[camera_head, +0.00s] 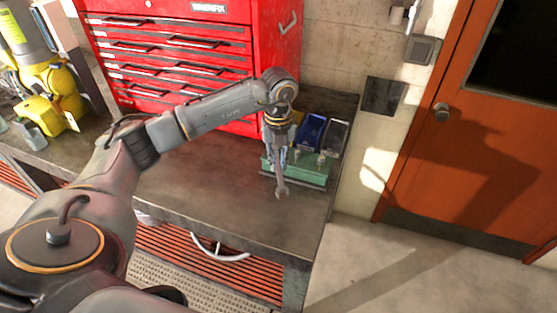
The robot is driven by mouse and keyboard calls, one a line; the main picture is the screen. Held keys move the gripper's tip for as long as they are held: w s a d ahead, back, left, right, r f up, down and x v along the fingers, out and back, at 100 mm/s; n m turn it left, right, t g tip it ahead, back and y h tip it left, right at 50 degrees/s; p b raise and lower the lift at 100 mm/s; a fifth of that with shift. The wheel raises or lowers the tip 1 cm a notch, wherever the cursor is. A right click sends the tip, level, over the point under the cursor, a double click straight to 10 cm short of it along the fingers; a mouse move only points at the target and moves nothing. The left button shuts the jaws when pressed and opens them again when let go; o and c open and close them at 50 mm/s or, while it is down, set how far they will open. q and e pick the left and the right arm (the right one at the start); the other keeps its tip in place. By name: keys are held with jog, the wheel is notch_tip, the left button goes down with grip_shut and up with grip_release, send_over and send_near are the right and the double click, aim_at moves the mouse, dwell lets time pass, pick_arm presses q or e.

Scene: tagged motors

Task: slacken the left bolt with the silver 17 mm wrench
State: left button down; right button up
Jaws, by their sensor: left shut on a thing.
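My left gripper (276,150) points down over the right part of the workbench and is shut on a silver wrench (281,184). The wrench hangs down from the fingers, its open end low in front of a green block (312,176). The green block sits on the bench near its right edge. Small upright bolts show on its top, one (321,160) to the right of the gripper and another (297,155) close beside it. The gripper and wrench hide the block's left part, and I cannot tell whether the wrench touches a bolt. My right gripper is not in view.
A blue bin (311,131) and a grey bin (336,138) stand behind the block, with a yellow one partly hidden. A red tool chest (180,25) stands at the back. Yellow machinery (50,95) is at left. The bench (215,190) is clear in the middle.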

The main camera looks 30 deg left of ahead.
pick_arm(q)
jog(key=shift+r+p, duration=0.5)
jog(key=shift+r, duration=0.3)
dwell(0.4)
jog(key=shift+r+p, duration=0.6)
jog(key=shift+r, duration=0.35)
notch_tip(320, 180, up, 5)
jog(key=p, duration=0.3)
